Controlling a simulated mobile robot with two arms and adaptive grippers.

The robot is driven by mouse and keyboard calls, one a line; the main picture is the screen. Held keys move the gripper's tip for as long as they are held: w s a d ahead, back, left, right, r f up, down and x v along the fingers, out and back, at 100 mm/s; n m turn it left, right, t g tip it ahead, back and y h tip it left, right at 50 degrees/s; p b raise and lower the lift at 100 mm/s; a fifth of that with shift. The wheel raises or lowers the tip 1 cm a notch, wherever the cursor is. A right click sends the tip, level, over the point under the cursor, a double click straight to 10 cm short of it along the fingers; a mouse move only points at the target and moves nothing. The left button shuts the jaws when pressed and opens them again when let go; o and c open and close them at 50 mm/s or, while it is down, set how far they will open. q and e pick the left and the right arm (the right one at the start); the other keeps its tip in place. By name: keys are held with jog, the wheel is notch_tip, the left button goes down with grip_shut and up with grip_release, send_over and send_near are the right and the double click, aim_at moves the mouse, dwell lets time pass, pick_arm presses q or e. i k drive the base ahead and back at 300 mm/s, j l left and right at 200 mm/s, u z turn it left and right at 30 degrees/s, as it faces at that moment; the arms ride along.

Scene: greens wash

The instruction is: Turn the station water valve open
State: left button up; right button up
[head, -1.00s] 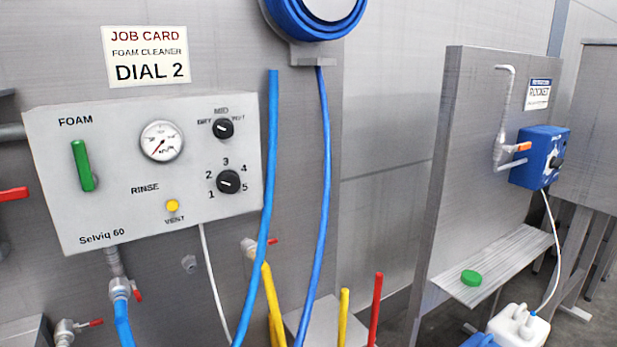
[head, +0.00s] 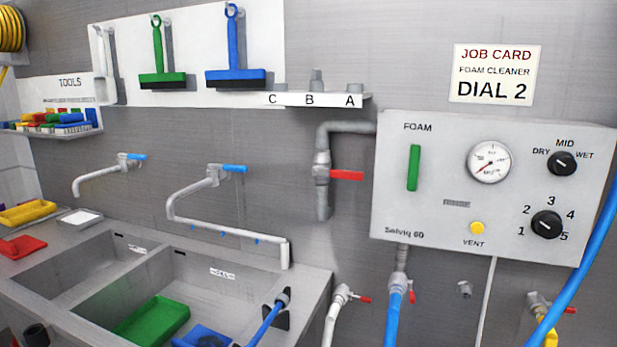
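A valve with a red lever (head: 346,175) sits on the grey pipe (head: 322,150) just left of the Selviq 60 foam panel (head: 390,200). The pipe runs from the panel's upper left, bends and goes down through the valve. The lever points right, level, across the vertical run of the pipe. Other small red-handled taps are lower down, one left of the blue hose (head: 365,299) and one on the blue hose fitting (head: 412,296). No label naming the station water valve is readable. Neither of my grippers is in view.
A steel double sink (head: 318,285) with a green tray (head: 150,320) stands at lower left. Blue-handled taps (head: 235,168) are above it. A shelf marked C, B, A (head: 325,99) juts out above the valve. A blue hose (head: 590,260) hangs at right.

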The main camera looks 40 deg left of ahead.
aim_at(344, 175)
jog(key=u, duration=1.1)
